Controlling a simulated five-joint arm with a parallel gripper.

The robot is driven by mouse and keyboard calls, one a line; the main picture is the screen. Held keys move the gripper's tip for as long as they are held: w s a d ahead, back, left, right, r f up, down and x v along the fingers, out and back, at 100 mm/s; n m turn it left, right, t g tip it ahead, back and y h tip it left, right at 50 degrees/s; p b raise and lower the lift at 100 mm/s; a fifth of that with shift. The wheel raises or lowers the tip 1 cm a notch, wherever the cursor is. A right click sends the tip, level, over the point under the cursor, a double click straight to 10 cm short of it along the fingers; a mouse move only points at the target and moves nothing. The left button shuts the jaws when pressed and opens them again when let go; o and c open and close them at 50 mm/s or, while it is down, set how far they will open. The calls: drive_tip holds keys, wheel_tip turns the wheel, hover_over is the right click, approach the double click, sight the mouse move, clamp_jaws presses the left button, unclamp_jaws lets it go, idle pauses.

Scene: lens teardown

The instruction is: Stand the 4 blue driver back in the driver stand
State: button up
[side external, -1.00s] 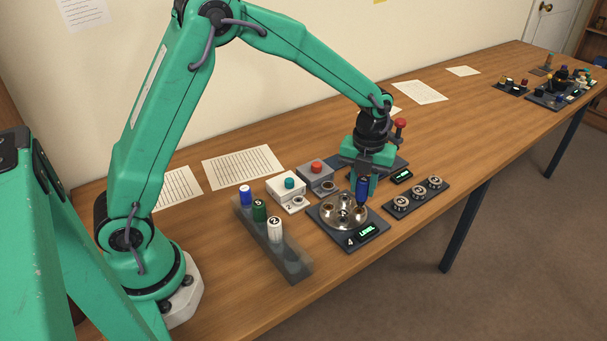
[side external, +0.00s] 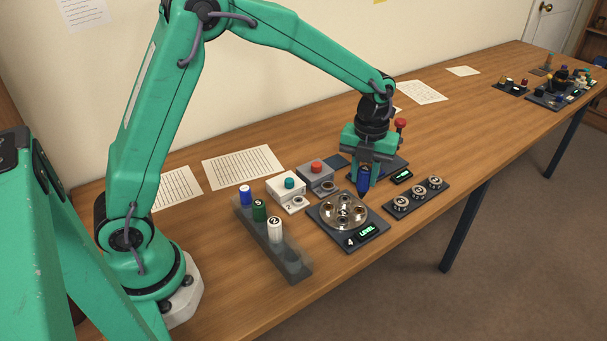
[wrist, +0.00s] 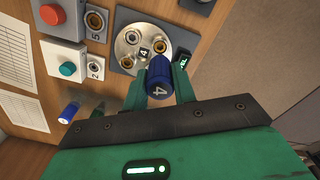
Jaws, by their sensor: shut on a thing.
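My gripper (side external: 366,172) is shut on the blue driver (side external: 363,181), which points down above the right rim of the round metal plate (side external: 343,211). In the wrist view the blue driver (wrist: 158,80) shows a 4 on its cap between my two fingers. The driver stand (side external: 285,254) is a grey, see-through block to the left of the plate. I cannot tell whether the held driver's tip touches anything.
The plate sits on a dark base with a display reading LEVEL (side external: 366,232). A white box with a teal button (side external: 289,184) and a grey box with a red button (side external: 316,168) stand behind. A dark tray with three round parts (side external: 416,196) lies to the right.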

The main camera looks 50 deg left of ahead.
drive_tip(key=s+d+r, duration=0.1)
drive_tip(key=s, duration=0.9)
drive_tip(key=s+d+r, duration=0.2)
drive_tip(key=s, duration=0.9)
drive_tip(key=shift+f, duration=0.1)
drive_tip(key=shift+f, duration=2.1)
drive_tip(key=shift+f, duration=0.45)
drive_tip(key=shift+f, duration=0.7)
drive_tip(key=shift+f, duration=0.35)
drive_tip(key=shift+f, duration=0.35)
